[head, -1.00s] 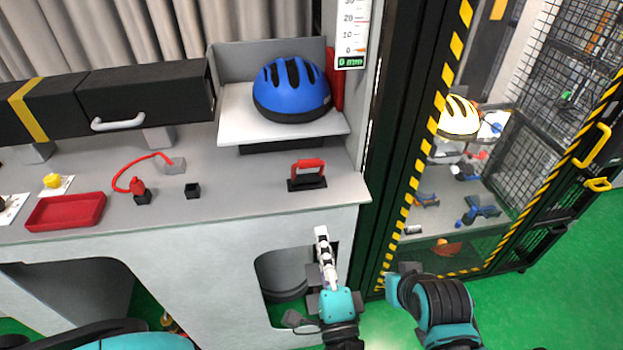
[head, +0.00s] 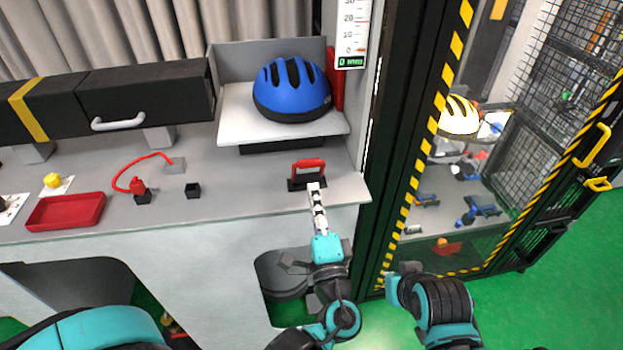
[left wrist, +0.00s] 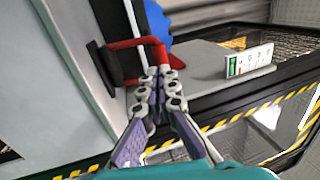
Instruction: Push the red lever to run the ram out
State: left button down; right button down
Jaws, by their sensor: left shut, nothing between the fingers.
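The red lever (head: 308,164) is a red handle on a black base on the grey counter, in front of the blue helmet. It also shows in the left wrist view (left wrist: 158,50). My left gripper (head: 314,187) is shut and empty, with its tips at the near side of the lever. In the left wrist view its fingertips (left wrist: 160,72) are close to the red bar, and I cannot tell whether they touch it. The ram itself I cannot pick out. The gauge (head: 352,40) reads 0 mm.
The blue helmet (head: 292,88) rests on a light plate behind the lever. A black and yellow striped post (head: 417,150) stands to the right, beside a cage with another helmet (head: 459,116).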

pick_arm(q)
jog(key=shift+x, duration=2.05)
